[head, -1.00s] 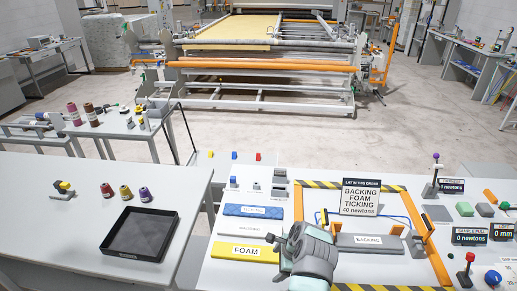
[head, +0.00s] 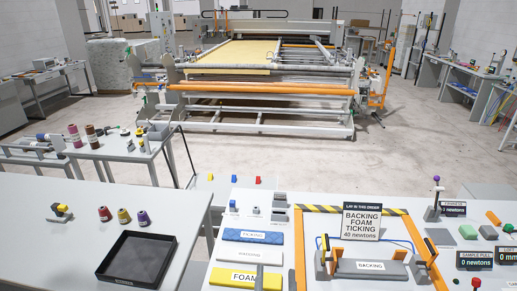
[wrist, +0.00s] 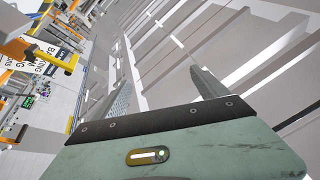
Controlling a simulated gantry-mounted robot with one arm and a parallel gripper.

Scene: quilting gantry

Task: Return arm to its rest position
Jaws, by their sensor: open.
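My gripper (wrist: 160,92) shows in the wrist view with its two grey fingers spread wide apart and nothing between them. It is turned so that the wrist view looks past the fingers at pale overhead beams, with the workbench and its signs tipped sideways at the left. In the head view the arm is almost wholly out of the picture; small dark shapes at the bottom edge by the foam strip may be part of it, but I cannot tell. The grey backing strip (head: 396,270) lies inside the orange and striped frame (head: 302,246).
The blue ticking strip (head: 280,236), a white strip (head: 230,256) and the yellow foam strip (head: 222,275) lie left of the frame. An order sign (head: 361,222) stands at the frame's back. A black tray (head: 112,272) is on the left table. The quilting machine (head: 245,88) stands beyond open floor.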

